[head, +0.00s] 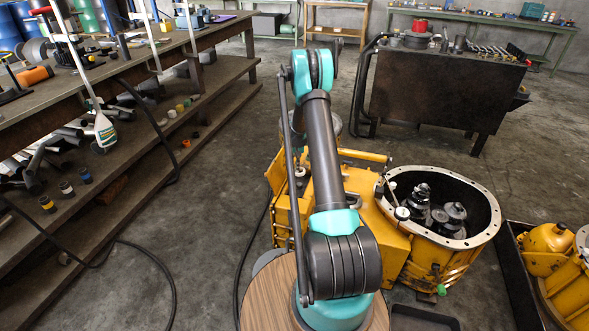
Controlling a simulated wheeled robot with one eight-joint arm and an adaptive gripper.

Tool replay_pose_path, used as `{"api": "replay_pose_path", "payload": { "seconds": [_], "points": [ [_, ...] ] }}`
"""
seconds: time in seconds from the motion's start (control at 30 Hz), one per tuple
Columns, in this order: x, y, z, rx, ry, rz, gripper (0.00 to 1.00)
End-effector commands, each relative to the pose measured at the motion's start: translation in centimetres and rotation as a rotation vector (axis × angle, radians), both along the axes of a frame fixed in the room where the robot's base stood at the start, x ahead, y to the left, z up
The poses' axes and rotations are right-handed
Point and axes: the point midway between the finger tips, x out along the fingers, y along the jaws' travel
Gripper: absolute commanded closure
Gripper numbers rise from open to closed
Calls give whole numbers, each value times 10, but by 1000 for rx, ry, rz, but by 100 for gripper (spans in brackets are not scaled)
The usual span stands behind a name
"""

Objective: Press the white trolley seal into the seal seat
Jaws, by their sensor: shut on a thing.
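My gripper is not visible; my teal and dark grey arm rises through the middle of the head view, and its far end is hidden behind the upper link. I cannot make out the white trolley seal or the seal seat. A yellow transmission housing (378,228) stands on the floor just beyond and right of my arm's base. Its round flanged opening (484,236) holds dark gear shafts (423,203). Small white round pieces (402,213) show at the opening's left rim; I cannot tell what they are.
A dark trolley (430,95) with a red pot (419,25) and several parts on top stands at the back right. A long workbench (150,62) with a cluttered lower shelf runs along the left. More yellow castings (570,290) lie at the right. Hoses cross the floor.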

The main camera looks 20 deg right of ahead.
Motion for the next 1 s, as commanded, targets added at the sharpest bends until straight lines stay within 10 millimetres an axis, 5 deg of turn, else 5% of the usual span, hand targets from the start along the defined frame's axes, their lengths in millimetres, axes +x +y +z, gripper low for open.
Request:
{"api": "replay_pose_path", "payload": {
  "seconds": [0.6,1.0],
  "points": [
    [0,0,-51,0,0,0,100],
    [0,0,-59,0,0,0,100]
  ]
}}
